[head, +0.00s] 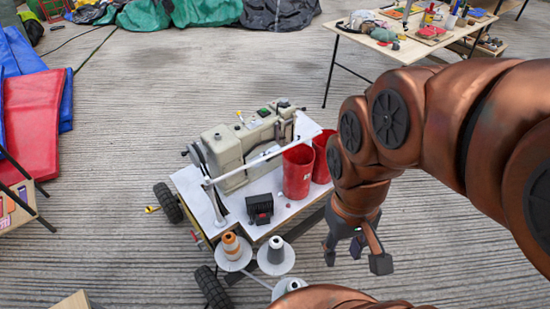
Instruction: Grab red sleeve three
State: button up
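Two red sleeves stand upright on a small white-topped cart. The nearer red sleeve (297,177) shows its open top and most of its side. The farther red sleeve (320,172) is partly hidden behind it and close to my arm. No number is readable on either, so I cannot tell which is sleeve three. My gripper (355,255) hangs down to the right of the cart, in front and to the right of the sleeves. Its fingers are spread with nothing between them.
A beige sewing machine (238,145) and white rail stand beside the sleeves. A small black box (260,207) sits in front. Thread cones (275,250) stand at the cart's front. A cluttered table (375,45) is at the back right. Open floor lies left of the cart.

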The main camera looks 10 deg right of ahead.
aim_at(298, 160)
jog(key=z, duration=1.6)
jog(key=i, duration=0.65)
jog(key=u, duration=2.55)
